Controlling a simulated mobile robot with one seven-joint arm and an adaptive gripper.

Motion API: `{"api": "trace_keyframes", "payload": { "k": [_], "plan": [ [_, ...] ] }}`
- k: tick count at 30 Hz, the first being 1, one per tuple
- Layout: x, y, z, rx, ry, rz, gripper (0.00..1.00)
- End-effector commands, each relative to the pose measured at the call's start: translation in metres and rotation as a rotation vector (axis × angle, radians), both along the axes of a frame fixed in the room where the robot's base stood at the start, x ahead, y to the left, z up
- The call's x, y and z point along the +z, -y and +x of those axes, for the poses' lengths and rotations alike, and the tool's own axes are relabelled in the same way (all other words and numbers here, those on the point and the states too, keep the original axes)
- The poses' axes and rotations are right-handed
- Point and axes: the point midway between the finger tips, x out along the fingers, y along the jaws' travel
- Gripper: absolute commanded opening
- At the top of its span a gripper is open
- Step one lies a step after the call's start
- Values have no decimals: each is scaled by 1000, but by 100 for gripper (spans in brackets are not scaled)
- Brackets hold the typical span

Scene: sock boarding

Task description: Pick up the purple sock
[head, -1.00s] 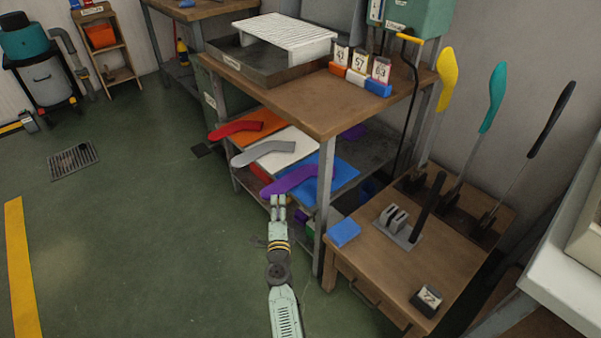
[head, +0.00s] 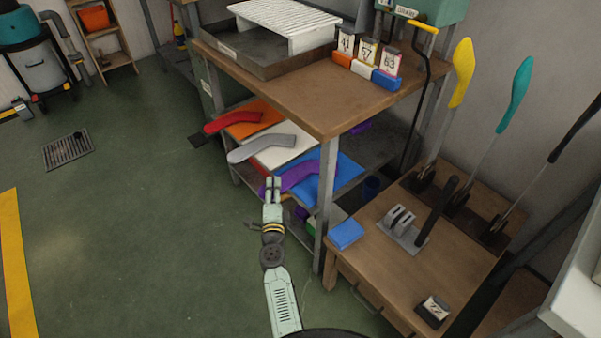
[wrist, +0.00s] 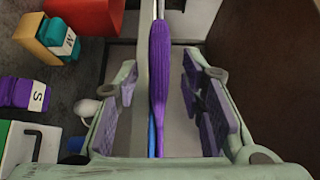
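The purple sock (head: 298,178) lies on a blue board (head: 343,170) on the shelf under the workbench, its end jutting past the front edge. My gripper (head: 272,185) is at that jutting end and partly covers it in the head view. In the wrist view the sock (wrist: 160,65) shows edge-on as a narrow purple strip. It runs down between the two purple-padded fingers of my gripper (wrist: 164,100). Gaps show on both sides, so the fingers are open around it. The contact with the board is hard to see.
A grey sock (head: 260,148) on a white board and a red sock (head: 232,121) on an orange board lie farther left on the shelf. A table leg (head: 327,190) stands close right of my gripper. Labelled blocks (wrist: 30,93) sit below.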

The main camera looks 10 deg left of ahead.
Motion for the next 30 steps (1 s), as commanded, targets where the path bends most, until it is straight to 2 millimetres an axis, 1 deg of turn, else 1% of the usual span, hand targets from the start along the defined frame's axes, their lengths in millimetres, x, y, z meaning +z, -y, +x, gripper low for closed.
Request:
{"api": "trace_keyframes", "payload": {
  "k": [1, 2, 16, 25, 28, 30],
  "plan": [
    [0, 0, 0, 0, 0, 0, 34],
    [0, 0, 0, 0, 0, 0, 32],
    [0, 0, 0, 0, 0, 0, 0],
    [3, 0, 0, 0, 0, 0, 0],
    [12, 0, 0, 0, 1, 1, 0],
    [24, 0, 0, 0, 0, 2, 0]
  ]
}}
